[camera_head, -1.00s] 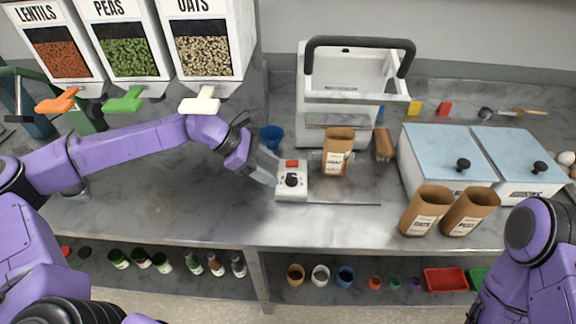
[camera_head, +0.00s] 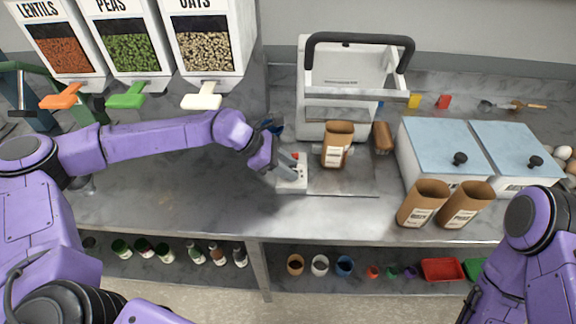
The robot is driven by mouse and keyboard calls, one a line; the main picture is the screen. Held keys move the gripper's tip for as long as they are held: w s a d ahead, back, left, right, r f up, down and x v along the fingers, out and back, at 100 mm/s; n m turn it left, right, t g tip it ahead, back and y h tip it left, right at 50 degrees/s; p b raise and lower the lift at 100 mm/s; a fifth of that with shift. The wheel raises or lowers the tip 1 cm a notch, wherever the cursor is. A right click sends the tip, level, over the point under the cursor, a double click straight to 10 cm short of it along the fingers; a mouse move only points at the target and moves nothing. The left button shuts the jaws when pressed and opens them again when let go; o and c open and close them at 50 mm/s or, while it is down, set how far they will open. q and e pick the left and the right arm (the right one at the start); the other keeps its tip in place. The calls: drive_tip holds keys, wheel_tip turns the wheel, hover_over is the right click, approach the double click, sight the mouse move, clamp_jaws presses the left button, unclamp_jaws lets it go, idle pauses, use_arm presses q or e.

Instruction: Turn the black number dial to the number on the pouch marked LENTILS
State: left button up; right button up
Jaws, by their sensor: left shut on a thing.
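The small white dial box (camera_head: 293,186) with a red button stands on the counter left of the sealing machine. My left gripper (camera_head: 287,170) reaches down onto it from the left and is shut on its black dial, which the fingers hide. The number setting cannot be read. A brown pouch (camera_head: 337,146) stands upright just right of the box. Two more pouches, the left one (camera_head: 423,204) and the right one (camera_head: 466,205), stand near the front edge. All pouch labels are too small to read here. My right gripper is out of view.
The white machine with a black handle (camera_head: 358,40) stands behind the pouch. Dispensers for lentils (camera_head: 58,50), peas (camera_head: 130,50) and oats (camera_head: 204,40) hang at upper left. Two blue-lidded bins (camera_head: 440,145) stand at right. Cups and jars fill the shelf below.

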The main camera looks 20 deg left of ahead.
use_arm(q)
drive_tip(key=shift+s+n+t+y+b, duration=0.1)
drive_tip(key=shift+n+t+y+b, duration=0.25)
drive_tip(key=shift+n+t, duration=0.35)
drive_tip(key=shift+f+n+t+y+b, duration=0.1)
drive_tip(key=shift+n+t+y+b, duration=0.15)
drive_tip(key=shift+n+t+b, duration=0.45)
drive_tip(key=n+b, duration=0.1)
drive_tip(key=b, duration=0.1)
drive_tip(key=n+t+y+b, duration=0.1)
drive_tip(key=n, duration=0.1)
drive_tip(key=shift+s+d+f+b, duration=0.15)
drive_tip(key=shift+d+b, duration=0.05)
drive_tip(key=shift+b, duration=0.15)
drive_tip(key=shift+r+n+t+y+b, duration=0.25)
drive_tip(key=shift+n+t+y+b, duration=0.25)
drive_tip(key=shift+n+y+b, duration=0.6)
drive_tip(key=o, duration=1)
